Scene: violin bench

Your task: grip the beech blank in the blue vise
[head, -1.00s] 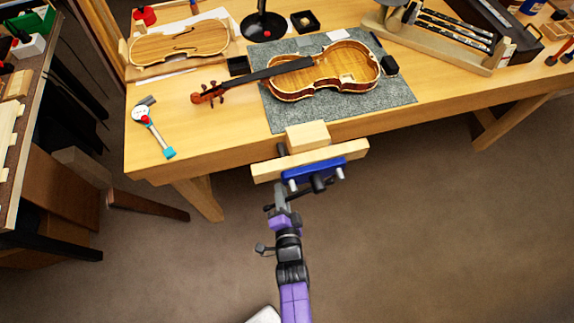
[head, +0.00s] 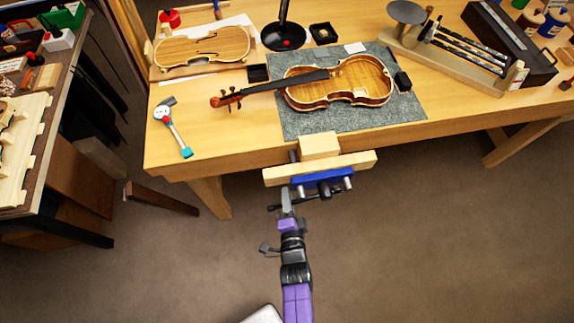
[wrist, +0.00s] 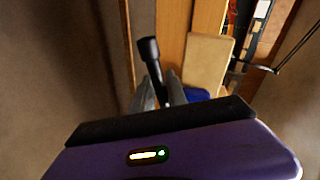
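The blue vise (head: 323,177) is fixed at the bench's front edge, with a long wooden front jaw (head: 362,162). The beech blank (head: 319,146), a pale block, stands behind that jaw, by the bench edge. Whether both jaws touch it is hidden. My gripper (head: 287,197) is below and left of the vise, at its dark handle. In the wrist view the handle (wrist: 149,49) passes between the two fingers of my gripper (wrist: 160,86). I cannot tell whether they press on it. The blank (wrist: 207,65) shows right of the fingers.
A violin (head: 345,84) lies on a grey mat (head: 300,125) behind the vise. A tool with a turquoise end (head: 178,130) lies at the bench's left. A violin plate (head: 205,45) is at the back left. Another bench (head: 45,165) stands left. The floor in front is clear.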

